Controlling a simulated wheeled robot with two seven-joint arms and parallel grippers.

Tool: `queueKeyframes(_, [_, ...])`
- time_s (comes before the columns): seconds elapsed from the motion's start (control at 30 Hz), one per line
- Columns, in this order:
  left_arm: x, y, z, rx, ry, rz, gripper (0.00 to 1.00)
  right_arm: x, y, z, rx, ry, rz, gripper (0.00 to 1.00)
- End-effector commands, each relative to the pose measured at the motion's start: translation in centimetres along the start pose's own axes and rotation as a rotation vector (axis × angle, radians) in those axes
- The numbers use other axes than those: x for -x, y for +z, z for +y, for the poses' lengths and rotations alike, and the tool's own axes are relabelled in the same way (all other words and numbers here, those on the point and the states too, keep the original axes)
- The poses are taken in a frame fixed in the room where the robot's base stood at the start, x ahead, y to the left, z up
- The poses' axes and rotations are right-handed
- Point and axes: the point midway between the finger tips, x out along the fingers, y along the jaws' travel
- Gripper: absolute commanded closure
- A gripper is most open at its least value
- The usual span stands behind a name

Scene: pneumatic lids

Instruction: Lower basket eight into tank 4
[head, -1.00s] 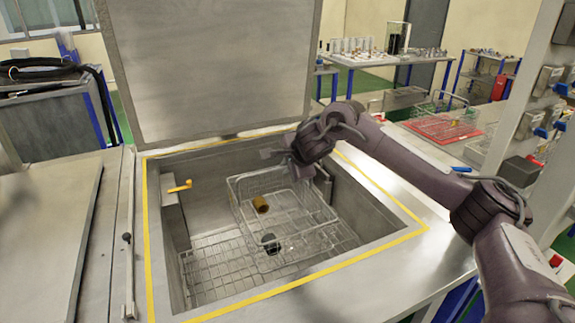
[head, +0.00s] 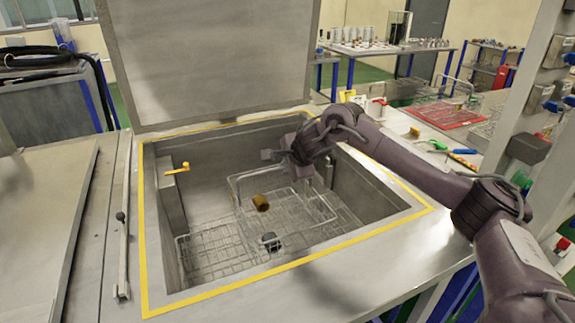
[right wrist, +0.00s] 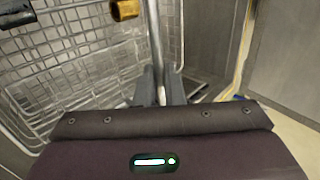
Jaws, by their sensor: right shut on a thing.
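An open steel tank (head: 180,225) with a yellow-edged rim fills the middle of the head view, its lid (head: 215,60) raised behind it. A wire basket (head: 322,212) is inside the tank opening, with a brown cylinder (head: 261,203) and a dark part (head: 270,241) in it. My right gripper (head: 275,156) is shut on the basket's handle. In the right wrist view the fingers (right wrist: 160,88) close around the upright handle bar (right wrist: 155,45), beside the basket mesh (right wrist: 85,60). A wire rack (head: 205,245) lies on the tank floor. No basket or tank number is readable. My left gripper is not in view.
A yellow lever (head: 177,169) sticks out of the tank's left inner wall. A closed steel lid (head: 45,215) lies to the left, with a rod beside it. A red tray (head: 447,114) and loose tools stand at the back right.

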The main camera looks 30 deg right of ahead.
Motion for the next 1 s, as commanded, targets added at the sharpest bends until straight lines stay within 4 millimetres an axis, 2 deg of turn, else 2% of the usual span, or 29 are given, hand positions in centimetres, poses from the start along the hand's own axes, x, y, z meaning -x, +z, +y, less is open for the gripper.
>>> queueKeyframes(1.0, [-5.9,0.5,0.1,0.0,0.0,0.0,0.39,-4.8,0.0,4.3,-0.005,-0.012,-0.004,1.0])
